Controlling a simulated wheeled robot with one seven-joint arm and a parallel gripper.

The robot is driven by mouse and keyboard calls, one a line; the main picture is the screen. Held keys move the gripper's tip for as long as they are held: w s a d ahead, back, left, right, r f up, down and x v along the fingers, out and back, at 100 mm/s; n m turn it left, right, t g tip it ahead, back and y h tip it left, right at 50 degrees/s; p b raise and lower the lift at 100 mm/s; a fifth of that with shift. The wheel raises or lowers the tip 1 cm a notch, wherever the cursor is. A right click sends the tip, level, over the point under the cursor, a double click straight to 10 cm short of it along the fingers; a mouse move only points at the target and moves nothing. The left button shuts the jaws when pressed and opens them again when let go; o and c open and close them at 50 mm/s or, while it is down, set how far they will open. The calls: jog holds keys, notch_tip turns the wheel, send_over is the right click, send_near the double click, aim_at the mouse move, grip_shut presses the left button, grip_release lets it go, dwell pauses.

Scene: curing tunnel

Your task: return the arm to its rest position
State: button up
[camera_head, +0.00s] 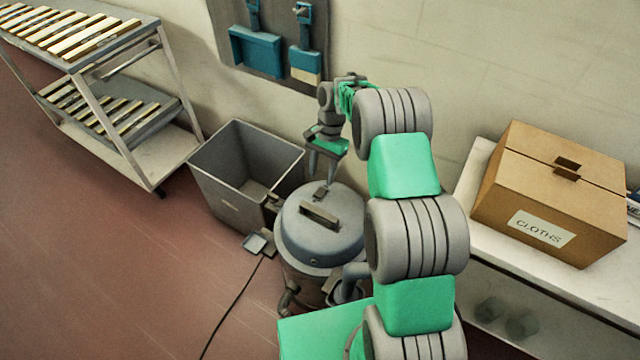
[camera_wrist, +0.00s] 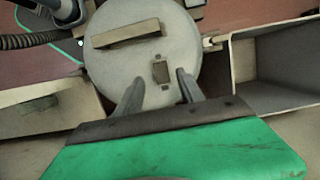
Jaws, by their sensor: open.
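My arm reaches out from the bottom of the head view toward the wall. My gripper (camera_head: 322,178) is at its far end, pointing down above the lid of a grey drum-shaped vacuum (camera_head: 305,235). In the wrist view my gripper (camera_wrist: 158,90) shows two fingers spread apart with nothing between them. The vacuum's round lid (camera_wrist: 185,40) lies beyond the fingertips, with its bar handle and a small dark latch. I cannot tell how much space lies between the fingertips and the lid.
A grey open bin (camera_head: 225,195) stands left of the vacuum. A slatted rack (camera_head: 110,115) is at the upper left. A cloths box (camera_head: 550,190) sits on a white bench (camera_head: 475,200) at right. Tools hang on a wall board (camera_head: 280,85). A cord (camera_head: 235,305) crosses the clear floor.

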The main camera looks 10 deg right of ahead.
jog(key=shift+w+d+r, duration=0.1)
jog(key=shift+d+r, duration=0.05)
jog(key=shift+r, duration=0.55)
jog(key=s+a+r+n+t+p, duration=0.1)
jog(key=s+r+n, duration=0.15)
jog(key=r, duration=0.45)
jog(key=s+r+n+t+h+p, duration=0.1)
jog(key=s+r+p, duration=0.1)
jog(key=s+r, duration=0.35)
jog(key=s+a+r+n+t+p, duration=0.1)
jog(key=r, duration=0.7)
jog(key=s+r+n+t+h+p, duration=0.1)
jog(key=s+r+n+t+p, duration=0.1)
jog(key=s, duration=1.3)
notch_tip(320, 180, up, 4)
jog(key=n+p, duration=0.1)
jog(key=n, duration=0.1)
jog(key=shift+s+d+f+n, duration=0.15)
jog(key=shift+d+n, duration=0.2)
jog(key=shift+d, duration=0.05)
